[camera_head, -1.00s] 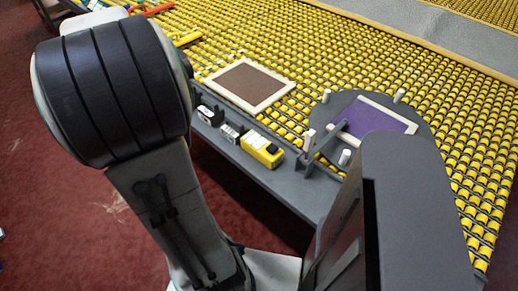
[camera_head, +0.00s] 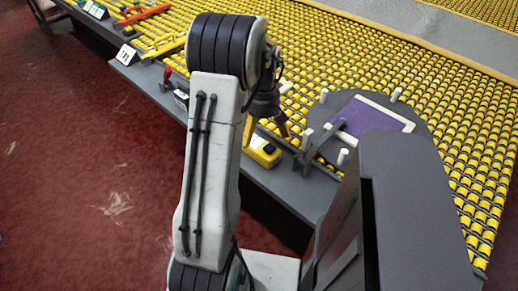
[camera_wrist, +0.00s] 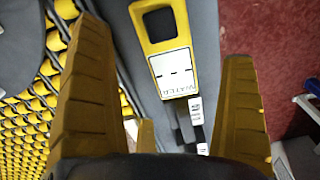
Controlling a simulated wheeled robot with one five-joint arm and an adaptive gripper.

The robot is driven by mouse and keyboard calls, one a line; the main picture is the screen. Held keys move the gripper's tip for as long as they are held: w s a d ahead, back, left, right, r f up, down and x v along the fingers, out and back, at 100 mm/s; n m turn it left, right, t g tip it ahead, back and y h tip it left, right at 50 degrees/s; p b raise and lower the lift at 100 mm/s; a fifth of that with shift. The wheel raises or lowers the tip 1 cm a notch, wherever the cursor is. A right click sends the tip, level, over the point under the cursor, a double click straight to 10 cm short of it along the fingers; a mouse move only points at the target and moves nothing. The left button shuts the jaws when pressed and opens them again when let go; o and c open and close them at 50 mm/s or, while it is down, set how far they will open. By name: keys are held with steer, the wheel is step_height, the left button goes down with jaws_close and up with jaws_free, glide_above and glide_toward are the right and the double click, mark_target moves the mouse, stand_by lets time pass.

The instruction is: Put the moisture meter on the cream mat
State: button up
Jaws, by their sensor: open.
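The moisture meter is most likely the yellow device (camera_head: 262,153) on the grey ledge, with a dark window and a white label reading "WATER" in the wrist view (camera_wrist: 172,72). My gripper (camera_head: 280,124) is above it, pointing down. In the wrist view my gripper (camera_wrist: 162,50) has its two yellow fingers wide apart, with the meter seen between them and no visible contact. A plain cream mat cannot be made out; a cream-bordered purple panel (camera_head: 362,120) lies on the round dark plate. My arm hides the area where a cream-bordered brown panel showed earlier.
The round plate (camera_head: 416,128) has white pegs and a grey bar beside it. Small labelled items (camera_wrist: 195,108) sit near the meter on the ledge (camera_head: 283,190). A yellow roller bed (camera_head: 330,50) lies behind. Several tools and number cards (camera_head: 126,55) are at the far left.

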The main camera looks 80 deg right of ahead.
mark_target(262, 142)
steer(key=shift+w+d+f, duration=0.1)
steer(key=shift+d+f, duration=0.05)
steer(key=shift+f, duration=2.8)
steer(key=c, duration=1.1)
steer(key=shift+c, duration=0.5)
steer(key=shift+r, duration=0.15)
